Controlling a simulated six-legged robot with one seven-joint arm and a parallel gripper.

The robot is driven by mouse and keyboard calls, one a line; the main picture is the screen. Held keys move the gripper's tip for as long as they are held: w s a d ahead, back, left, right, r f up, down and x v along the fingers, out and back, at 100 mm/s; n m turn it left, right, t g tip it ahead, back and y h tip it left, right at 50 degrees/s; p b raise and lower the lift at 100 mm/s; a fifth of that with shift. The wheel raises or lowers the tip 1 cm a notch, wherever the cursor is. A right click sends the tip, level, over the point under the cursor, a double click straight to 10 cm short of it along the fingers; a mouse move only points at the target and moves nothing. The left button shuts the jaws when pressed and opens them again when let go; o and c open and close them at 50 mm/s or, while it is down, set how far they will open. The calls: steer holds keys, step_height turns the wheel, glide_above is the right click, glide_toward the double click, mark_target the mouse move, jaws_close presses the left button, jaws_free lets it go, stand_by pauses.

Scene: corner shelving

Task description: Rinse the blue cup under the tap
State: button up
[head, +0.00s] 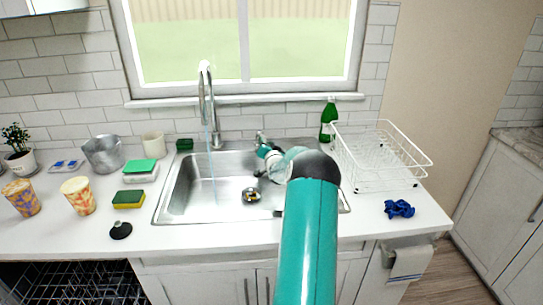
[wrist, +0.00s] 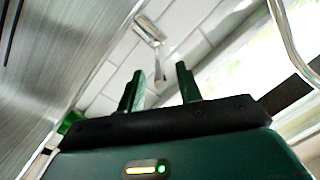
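The tap (head: 203,95) stands at the back of the steel sink (head: 172,200), and a thin bluish stream of water (head: 212,140) falls from its spout into the left part of the basin. My gripper (head: 264,151) is over the back right of the sink, close to a small metal tap lever (head: 260,137). In the wrist view my gripper (wrist: 160,88) has its two fingers apart with nothing held between them; the metal lever (wrist: 149,30) shows just beyond the fingertips. I cannot make out a blue cup in either view. My arm hides the sink's right part.
A white dish rack (head: 385,160), green bottle (head: 328,122) and blue crumpled cloth (head: 399,208) are right of the sink. Left are patterned cups (head: 78,196), a metal pot (head: 103,154), a cream cup (head: 153,144) and sponges (head: 129,199). A round drain (head: 252,196) lies in the basin.

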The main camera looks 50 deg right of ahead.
steer(key=v, duration=1)
steer(key=shift+s+a, duration=0.1)
